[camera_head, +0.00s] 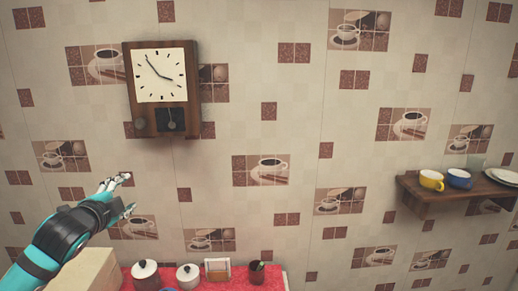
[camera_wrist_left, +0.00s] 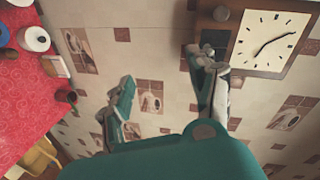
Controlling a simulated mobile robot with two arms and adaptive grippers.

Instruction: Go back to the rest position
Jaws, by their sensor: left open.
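My left gripper (camera_head: 128,193) is raised in front of the tiled wall, below the wall clock and above the red-covered counter. My right gripper is in neither view.
A wooden clock (camera_head: 160,78) hangs on the wall. The red counter (camera_head: 213,282) bears two white-lidded jars, a framed card (camera_head: 217,269) and a dark cup (camera_head: 257,272). A wall shelf (camera_head: 430,200) at right holds a yellow cup (camera_head: 431,180), a blue cup (camera_head: 459,179) and plates.

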